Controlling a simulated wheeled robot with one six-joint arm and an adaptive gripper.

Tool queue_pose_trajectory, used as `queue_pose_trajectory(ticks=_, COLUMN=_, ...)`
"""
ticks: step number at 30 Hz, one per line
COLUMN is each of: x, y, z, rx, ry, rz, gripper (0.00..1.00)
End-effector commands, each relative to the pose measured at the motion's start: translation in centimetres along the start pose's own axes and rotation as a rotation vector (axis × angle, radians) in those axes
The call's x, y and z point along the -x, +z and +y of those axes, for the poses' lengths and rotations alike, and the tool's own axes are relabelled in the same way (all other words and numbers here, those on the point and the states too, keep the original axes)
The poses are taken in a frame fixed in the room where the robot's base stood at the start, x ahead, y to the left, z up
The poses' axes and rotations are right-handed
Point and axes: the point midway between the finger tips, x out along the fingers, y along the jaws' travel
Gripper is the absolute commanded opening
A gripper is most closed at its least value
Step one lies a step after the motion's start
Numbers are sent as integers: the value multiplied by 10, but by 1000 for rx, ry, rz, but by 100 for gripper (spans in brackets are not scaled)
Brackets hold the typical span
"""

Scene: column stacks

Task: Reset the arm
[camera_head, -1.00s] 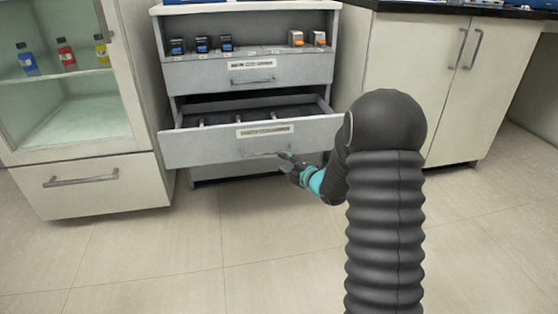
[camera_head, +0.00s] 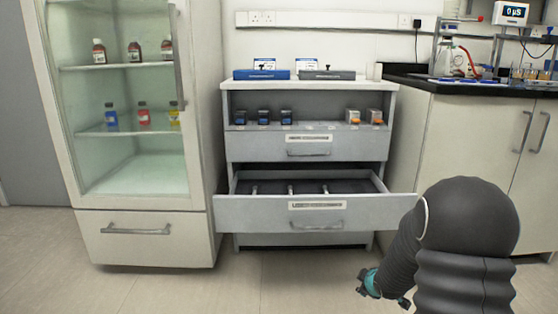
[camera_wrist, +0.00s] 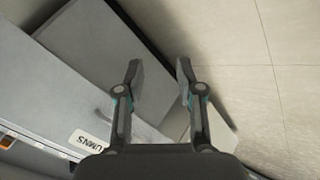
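My gripper (camera_head: 382,289) is low at the right of the head view, in front of and below the right end of a pulled-out drawer (camera_head: 262,213). It stands apart from the drawer's handle (camera_head: 318,226). In the wrist view my gripper (camera_wrist: 160,72) has its two fingers spread, with nothing between them. My dark ribbed arm is bent and fills the lower right of the head view. Grey cabinet panels and a label ending in "UMNS" (camera_wrist: 92,141) show at the left of the wrist view.
The open drawer holds several thin rods. A shut drawer (camera_head: 260,147) lies above it, below a shelf of small blue and orange items. A glass-door fridge (camera_head: 88,170) stands left, a bench cabinet (camera_head: 465,150) right. The floor (camera_head: 200,290) in front is clear.

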Motion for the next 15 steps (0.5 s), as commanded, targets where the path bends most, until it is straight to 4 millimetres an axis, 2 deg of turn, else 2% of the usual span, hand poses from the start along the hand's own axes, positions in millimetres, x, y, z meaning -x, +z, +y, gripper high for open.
queue_pose_trajectory(ticks=1, x=20, y=6, z=-1, rx=-78, ry=-21, rz=-65, gripper=37)
queue_pose_trajectory(ticks=6, x=94, y=23, z=-16, rx=-357, ry=-82, rz=-276, gripper=37)
queue_pose_trajectory(ticks=10, x=153, y=24, z=-31, rx=-537, ry=-113, rz=-390, gripper=37)
queue_pose_trajectory(ticks=15, x=228, y=15, z=-51, rx=-723, ry=-147, rz=-487, gripper=37)
